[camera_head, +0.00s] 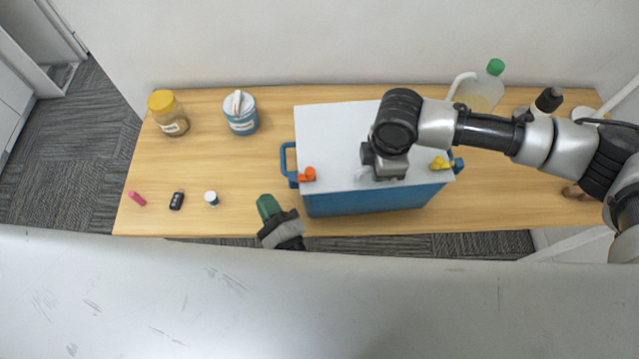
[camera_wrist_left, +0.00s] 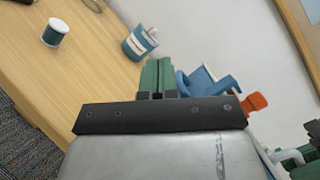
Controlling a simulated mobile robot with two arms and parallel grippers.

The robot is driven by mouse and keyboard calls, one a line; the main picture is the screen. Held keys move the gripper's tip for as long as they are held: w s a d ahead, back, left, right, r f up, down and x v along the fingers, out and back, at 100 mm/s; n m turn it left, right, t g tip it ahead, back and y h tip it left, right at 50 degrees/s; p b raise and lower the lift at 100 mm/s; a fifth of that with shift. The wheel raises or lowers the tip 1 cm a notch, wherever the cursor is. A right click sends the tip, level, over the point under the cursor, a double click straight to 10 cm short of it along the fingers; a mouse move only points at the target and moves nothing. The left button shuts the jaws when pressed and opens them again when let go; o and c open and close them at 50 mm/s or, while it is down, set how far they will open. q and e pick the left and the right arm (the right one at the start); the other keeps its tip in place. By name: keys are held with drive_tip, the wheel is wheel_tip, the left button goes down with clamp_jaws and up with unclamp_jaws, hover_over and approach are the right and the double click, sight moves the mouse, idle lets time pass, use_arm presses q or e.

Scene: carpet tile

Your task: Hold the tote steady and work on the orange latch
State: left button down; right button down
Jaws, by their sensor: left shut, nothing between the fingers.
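The tote (camera_head: 370,202) is a blue box with a pale lid (camera_head: 335,130), standing at the front of the table. Its orange latch (camera_head: 308,174) is at the front left corner of the lid, and shows in the left wrist view (camera_wrist_left: 256,103) right of the fingers. A yellow latch (camera_head: 440,163) is at the front right. My left gripper (camera_head: 267,206), with green fingers, is shut and empty, left of the tote and apart from the latch; its fingers also show in the left wrist view (camera_wrist_left: 158,74). My right gripper (camera_head: 384,168) is over the lid; its fingertips are hidden.
A blue tub (camera_head: 241,113) and a yellow-lidded jar (camera_head: 170,115) stand at the back left. A small white-and-blue pot (camera_head: 212,198), black item (camera_head: 177,200) and pink item (camera_head: 137,198) are at front left. A green-capped jug (camera_head: 480,92) stands behind my right arm.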

drive_tip(key=shift+r, duration=0.1)
use_arm(q)
drive_tip(key=s+d+r+n+h, duration=0.1)
drive_tip(key=s+d+r+h, duration=0.15)
drive_tip(key=d, duration=0.25)
drive_tip(key=s+d+r+t+h, duration=0.1)
drive_tip(key=s+d+r+h, duration=0.1)
drive_tip(key=s+d+h, duration=0.3)
drive_tip(key=s+d+r+n, duration=0.1)
drive_tip(key=s+d+r, duration=0.15)
drive_tip(key=d, duration=0.35)
approach(307, 176)
drive_tip(key=w+d, duration=0.4)
drive_tip(key=w, duration=0.2)
drive_tip(key=shift+w+a+f+h, duration=0.15)
drive_tip(key=shift+w+a, duration=0.25)
drive_tip(key=shift+a, duration=0.4)
drive_tip(key=shift+w+a+f+h, duration=0.1)
drive_tip(key=shift+w+a, duration=0.3)
drive_tip(key=shift+a, duration=0.4)
drive_tip(key=shift+w+a, duration=0.15)
drive_tip(key=shift+a, duration=1.05)
